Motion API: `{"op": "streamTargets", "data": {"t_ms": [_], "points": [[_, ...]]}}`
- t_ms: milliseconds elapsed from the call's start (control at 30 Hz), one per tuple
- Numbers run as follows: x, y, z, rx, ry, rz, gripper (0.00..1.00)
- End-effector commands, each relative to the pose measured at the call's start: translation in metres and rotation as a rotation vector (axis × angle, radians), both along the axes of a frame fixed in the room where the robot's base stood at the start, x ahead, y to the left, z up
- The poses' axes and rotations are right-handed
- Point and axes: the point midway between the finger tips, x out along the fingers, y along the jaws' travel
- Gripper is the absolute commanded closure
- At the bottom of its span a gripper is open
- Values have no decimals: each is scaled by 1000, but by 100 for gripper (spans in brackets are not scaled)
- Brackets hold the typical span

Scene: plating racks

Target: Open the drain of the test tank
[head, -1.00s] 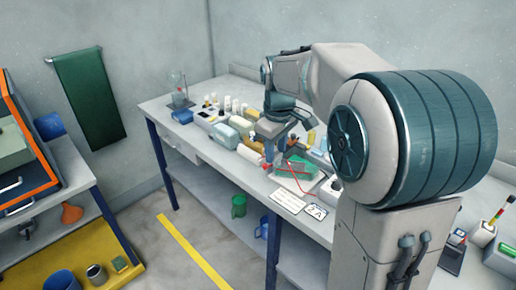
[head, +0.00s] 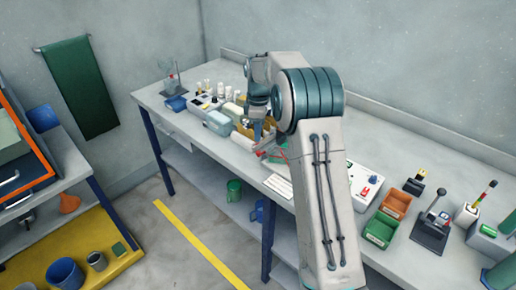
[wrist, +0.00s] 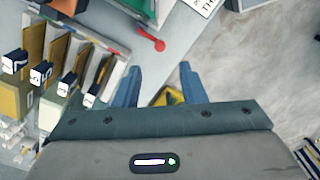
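A red lever with a round end (wrist: 152,38) shows beyond my fingertips in the wrist view, by the edge of a grey surface. A small red part (head: 266,144) shows beside my arm in the head view, with a bit of green behind it. The test tank is mostly hidden by my arm in the head view, and I cannot make out its drain clearly. My gripper (wrist: 158,70) is open, with its two blue fingers apart and nothing held between them. The fingers are short of the red lever and apart from it in the wrist view.
A yellow sign or patch (wrist: 173,96) shows between the fingers, lower down. Racks with several labelled clips (wrist: 40,75) stand close on the left. The bench (head: 160,105) also holds bottles, a pale blue container (head: 218,122), and orange (head: 396,202) and green bins (head: 381,230).

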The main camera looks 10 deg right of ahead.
Motion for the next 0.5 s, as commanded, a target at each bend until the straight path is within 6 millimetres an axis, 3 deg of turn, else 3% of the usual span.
{"op": "streamTargets", "data": {"t_ms": [233, 500], "points": [[-1, 0, -52, -1, 4, -1, 63], [0, 0, -83, 0, 0, -1, 63]]}}
